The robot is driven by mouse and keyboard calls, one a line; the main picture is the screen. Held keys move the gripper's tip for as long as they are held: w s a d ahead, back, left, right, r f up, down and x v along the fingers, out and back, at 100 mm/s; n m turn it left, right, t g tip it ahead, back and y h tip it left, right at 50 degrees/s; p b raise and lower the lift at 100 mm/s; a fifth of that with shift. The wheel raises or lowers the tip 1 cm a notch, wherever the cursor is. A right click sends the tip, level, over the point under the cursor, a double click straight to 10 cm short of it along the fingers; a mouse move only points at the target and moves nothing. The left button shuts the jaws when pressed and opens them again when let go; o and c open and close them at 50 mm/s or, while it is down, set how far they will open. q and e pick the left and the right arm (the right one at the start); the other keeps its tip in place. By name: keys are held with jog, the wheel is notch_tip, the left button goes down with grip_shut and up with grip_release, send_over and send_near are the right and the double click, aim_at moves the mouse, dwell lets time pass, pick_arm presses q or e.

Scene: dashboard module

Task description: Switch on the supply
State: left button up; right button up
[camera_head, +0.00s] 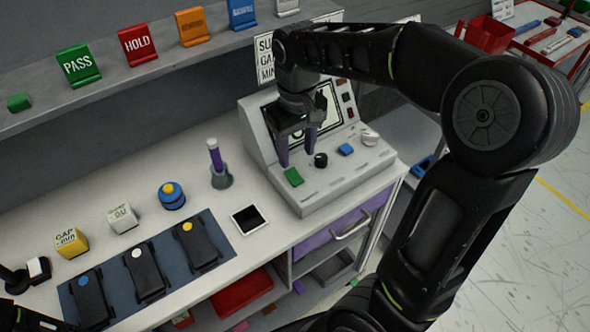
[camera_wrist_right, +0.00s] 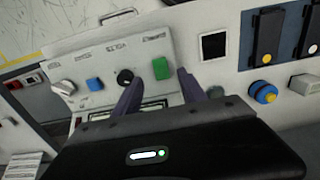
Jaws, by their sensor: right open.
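The supply console (camera_head: 330,190) stands at the right end of the bench, with a sloped front panel and a screen (camera_head: 328,112) partly hidden behind my right gripper. Its panel has a green button (camera_head: 293,177), a black round knob (camera_head: 320,160), a blue button (camera_head: 346,150) and a white knob (camera_head: 369,138). My right gripper (camera_head: 297,158) is open and empty above the panel, near the green button and black knob. In the right wrist view, the green button (camera_wrist_right: 160,68) shows between the fingertips, and the black knob (camera_wrist_right: 125,76) is just left.
Left of the console lie a black square in a white frame (camera_head: 249,219), a purple-handled tool in a holder (camera_head: 218,165) and a blue-yellow button (camera_head: 171,195). A dark mat (camera_head: 222,237) holds three black devices. Coloured signs stand on the shelf above (camera_head: 150,80).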

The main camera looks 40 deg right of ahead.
aim_at(296, 179)
jog(key=shift+f+p, duration=0.45)
jog(key=shift+f, duration=3.45)
jog(key=shift+c, duration=0.4)
grip_shut()
